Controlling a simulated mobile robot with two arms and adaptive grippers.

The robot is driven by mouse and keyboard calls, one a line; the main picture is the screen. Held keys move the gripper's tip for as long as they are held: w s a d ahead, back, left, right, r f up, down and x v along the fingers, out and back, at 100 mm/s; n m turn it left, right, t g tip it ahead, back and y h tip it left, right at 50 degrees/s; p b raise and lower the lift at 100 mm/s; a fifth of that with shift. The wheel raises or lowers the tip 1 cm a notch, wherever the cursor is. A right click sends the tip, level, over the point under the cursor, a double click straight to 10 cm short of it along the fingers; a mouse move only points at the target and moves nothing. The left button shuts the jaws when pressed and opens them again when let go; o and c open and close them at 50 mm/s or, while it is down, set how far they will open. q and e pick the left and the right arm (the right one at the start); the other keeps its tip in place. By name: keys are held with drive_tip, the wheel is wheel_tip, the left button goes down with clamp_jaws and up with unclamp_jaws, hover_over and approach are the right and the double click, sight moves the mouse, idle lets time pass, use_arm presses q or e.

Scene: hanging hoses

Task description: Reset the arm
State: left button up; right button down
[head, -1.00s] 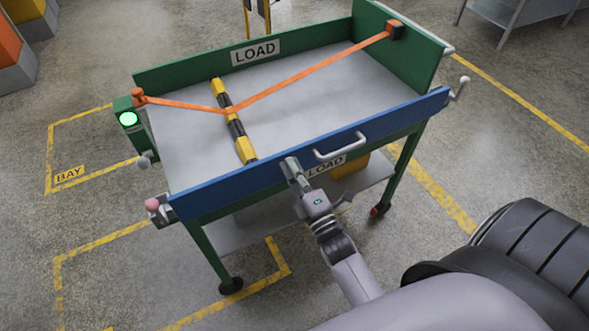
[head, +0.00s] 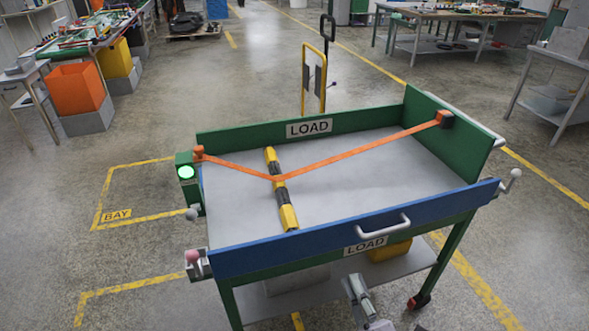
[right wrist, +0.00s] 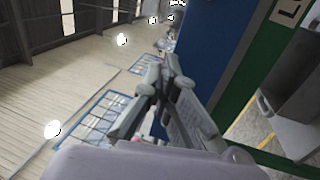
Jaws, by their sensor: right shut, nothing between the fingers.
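My right gripper (head: 360,289) is low at the bottom of the head view, in front of the cart's blue front panel (head: 300,240) and below its handle. Its fingers are shut and empty; they also show in the right wrist view (right wrist: 170,68), with the blue panel (right wrist: 205,35) behind them. The cart has green walls (head: 250,137) with a LOAD sign (head: 309,128). An orange strap (head: 340,157) runs across it, over a yellow and black bar (head: 281,190). A green lamp (head: 186,172) glows at the left corner. My left gripper is not in view.
A white handle (head: 384,228) sticks out from the blue panel. Lever knobs stand at the panel's left end (head: 193,256) and right end (head: 515,173). A small table (head: 565,95) stands at the right. The floor left of the cart is clear, with yellow BAY markings (head: 117,216).

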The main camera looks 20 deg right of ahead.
drive_tip(key=s+a+f+m+g+y, duration=0.1)
drive_tip(key=s+a+f+m+g, duration=0.15)
drive_tip(key=f, duration=0.85)
drive_tip(key=s+a+f+m+g, duration=0.1)
drive_tip(key=s+f+m+g, duration=0.2)
drive_tip(key=f, duration=0.9)
drive_tip(key=s+a+f+m+g+y, duration=0.1)
drive_tip(key=s+a+f+m+g, duration=0.3)
drive_tip(key=f, duration=0.7)
drive_tip(key=s+d+f+m+g, duration=0.2)
drive_tip(key=s+f+g, duration=0.3)
drive_tip(key=s+f, duration=0.3)
drive_tip(key=s+d+f+m+g+h, duration=0.1)
drive_tip(key=s+d+f+m+g, duration=0.2)
drive_tip(key=s+f, duration=0.6)
drive_tip(key=s+g, duration=0.2)
drive_tip(key=s, duration=0.2)
drive_tip(key=shift+d, duration=0.3)
drive_tip(key=shift+m, duration=0.25)
